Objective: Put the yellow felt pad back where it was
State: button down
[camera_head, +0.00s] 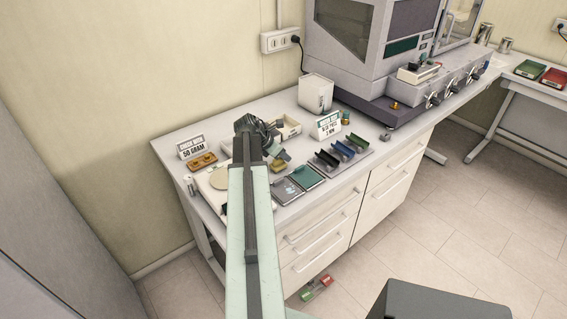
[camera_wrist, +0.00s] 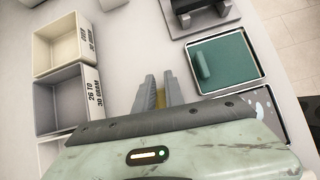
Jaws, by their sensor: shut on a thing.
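The yellow felt pad (camera_wrist: 160,97) shows as a narrow yellow strip between the two grey fingers of my gripper (camera_wrist: 158,92) in the wrist view. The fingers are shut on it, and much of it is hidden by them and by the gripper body. The pad and fingers are over the pale worktop, between the bins on the left and the trays on the right. In the head view my gripper (camera_head: 277,152) is over the near part of the bench, partly behind my arm.
A grey bin (camera_wrist: 42,102) and a cream bin (camera_wrist: 40,52) stand left of the fingers. A square tray with a green pad (camera_wrist: 230,58) and a speckled tray (camera_wrist: 262,105) lie right. Dark holders (camera_head: 338,150), a white container (camera_head: 315,93) and a sign (camera_head: 327,125) stand farther along the bench.

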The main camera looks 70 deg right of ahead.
jog(key=shift+f, duration=0.4)
jog(key=c, duration=1.4)
grip_release()
jog(key=shift+r+p, duration=0.4)
jog(key=shift+p, duration=0.05)
jog(key=p+v, duration=0.9)
jog(key=v, duration=0.2)
jog(key=shift+w+a+r, duration=0.2)
jog(key=shift+r, duration=0.05)
